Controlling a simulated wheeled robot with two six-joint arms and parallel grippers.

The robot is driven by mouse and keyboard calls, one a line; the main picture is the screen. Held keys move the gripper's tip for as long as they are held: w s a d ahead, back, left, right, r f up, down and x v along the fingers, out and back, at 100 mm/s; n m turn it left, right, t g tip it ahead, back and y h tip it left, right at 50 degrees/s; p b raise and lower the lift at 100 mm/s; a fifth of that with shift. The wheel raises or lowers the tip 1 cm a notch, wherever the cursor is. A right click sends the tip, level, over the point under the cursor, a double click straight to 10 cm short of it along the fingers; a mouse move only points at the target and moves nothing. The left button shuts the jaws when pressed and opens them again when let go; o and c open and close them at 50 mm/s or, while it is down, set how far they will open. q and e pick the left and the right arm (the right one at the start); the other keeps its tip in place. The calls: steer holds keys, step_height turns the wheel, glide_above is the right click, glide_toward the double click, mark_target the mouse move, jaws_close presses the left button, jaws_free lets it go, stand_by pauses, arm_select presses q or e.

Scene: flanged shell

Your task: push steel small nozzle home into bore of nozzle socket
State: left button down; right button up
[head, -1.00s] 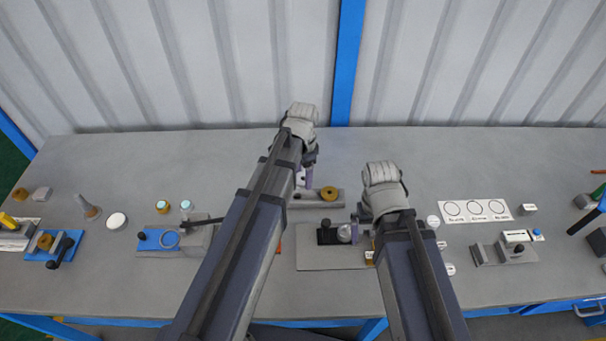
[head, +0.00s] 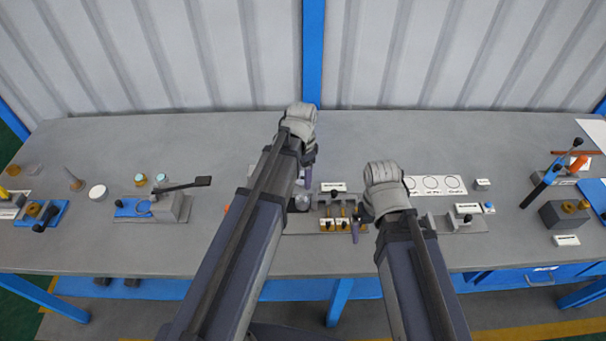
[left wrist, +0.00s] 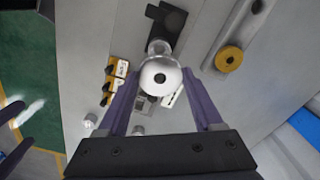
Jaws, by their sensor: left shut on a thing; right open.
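A round steel piece with a dark central hole, which looks like the small nozzle (left wrist: 160,75), is between the two purple fingers of my left gripper (left wrist: 162,84) in the left wrist view. My left gripper is shut on it. Another shiny silver part (left wrist: 158,47) shows just past the nozzle, beside a black fixture; I cannot tell if it is the nozzle socket or if the two touch. In the head view my left gripper (head: 308,180) is above a shiny round part (head: 302,203). My right gripper (head: 364,218) is open, low and to the right.
A yellow ring (left wrist: 228,60) sits on a grey bar, right of the nozzle. Several yellow-and-black pieces (head: 340,224) stand in front, close to my right gripper. A lever fixture (head: 170,208) is at left. A card with circles (head: 435,185) lies at right. The bench back is clear.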

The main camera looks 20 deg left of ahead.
steer(key=shift+d, duration=0.1)
arm_select(q)
steer(key=shift+d+f, duration=0.1)
steer(key=shift+f, duration=0.1)
steer(key=shift+f+b, duration=0.55)
steer(key=shift+b, duration=0.2)
step_height(320, 180, down, 4)
steer(key=b, duration=0.4)
steer(key=shift+f, duration=0.2)
arm_select(e)
step_height(320, 180, down, 6)
steer(key=shift+r, duration=0.1)
arm_select(q)
steer(key=shift+f+b, duration=1.95)
steer(key=shift+b, duration=0.2)
arm_select(e)
steer(key=shift+f, duration=1.95)
arm_select(q)
jaws_free()
steer(key=shift+r, duration=0.2)
arm_select(e)
steer(key=shift+r, duration=0.2)
arm_select(q)
step_height(320, 180, up, 8)
steer(key=p, duration=0.8)
steer(key=shift+f, duration=0.2)
arm_select(e)
step_height(320, 180, up, 8)
steer(key=shift+f, duration=0.25)
